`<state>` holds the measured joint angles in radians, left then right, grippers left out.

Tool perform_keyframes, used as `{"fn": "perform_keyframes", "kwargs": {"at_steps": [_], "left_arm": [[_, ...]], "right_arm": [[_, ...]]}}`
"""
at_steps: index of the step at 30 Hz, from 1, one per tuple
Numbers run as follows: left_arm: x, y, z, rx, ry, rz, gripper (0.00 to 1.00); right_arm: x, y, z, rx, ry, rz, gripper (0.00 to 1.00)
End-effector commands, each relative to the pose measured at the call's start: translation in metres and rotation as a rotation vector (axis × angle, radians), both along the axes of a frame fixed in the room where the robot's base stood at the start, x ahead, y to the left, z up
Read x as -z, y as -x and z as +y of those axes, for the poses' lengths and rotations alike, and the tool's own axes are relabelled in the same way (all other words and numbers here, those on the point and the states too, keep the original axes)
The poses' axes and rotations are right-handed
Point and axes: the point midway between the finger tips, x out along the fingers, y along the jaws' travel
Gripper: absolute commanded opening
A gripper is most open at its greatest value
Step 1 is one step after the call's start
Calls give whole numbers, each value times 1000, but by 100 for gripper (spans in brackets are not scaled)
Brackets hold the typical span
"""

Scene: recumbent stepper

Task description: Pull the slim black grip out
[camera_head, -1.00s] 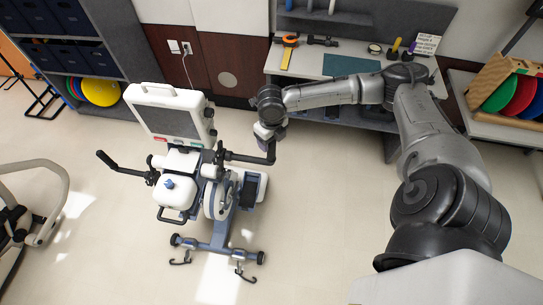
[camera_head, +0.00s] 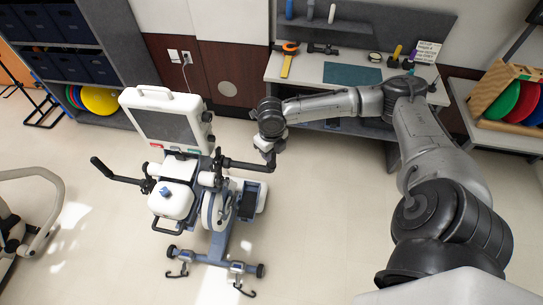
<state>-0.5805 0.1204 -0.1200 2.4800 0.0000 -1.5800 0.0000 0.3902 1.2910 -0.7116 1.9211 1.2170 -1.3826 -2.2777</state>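The stepper (camera_head: 214,205) stands left of centre, with a grey screen in a white frame on top. A slim black grip (camera_head: 250,165) sticks out from its right side, on a bar reaching right. Another black grip (camera_head: 101,167) angles out on its left side. My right gripper (camera_head: 270,152) hangs down from its wrist at the outer end of the right-hand grip, touching it or very close. Its fingers are small and dark against the grip, so I cannot tell whether they are closed on it. My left gripper is out of view.
A workbench (camera_head: 300,68) with tools and a green mat (camera_head: 352,75) stands behind my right arm. A shelf (camera_head: 110,55) with dark bins and discs is at the back left. Another exercise machine (camera_head: 45,215) stands at the left edge. Floor in front is clear.

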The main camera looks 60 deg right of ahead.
Motion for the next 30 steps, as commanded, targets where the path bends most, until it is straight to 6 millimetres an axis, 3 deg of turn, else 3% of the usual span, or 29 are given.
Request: {"fn": "perform_keyframes", "kwargs": {"at_steps": [10,30], "left_arm": [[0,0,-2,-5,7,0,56],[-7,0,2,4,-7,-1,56]], "right_arm": [[0,0,0,0,0,0,1],[-6,0,0,0,0,0,0]]}}
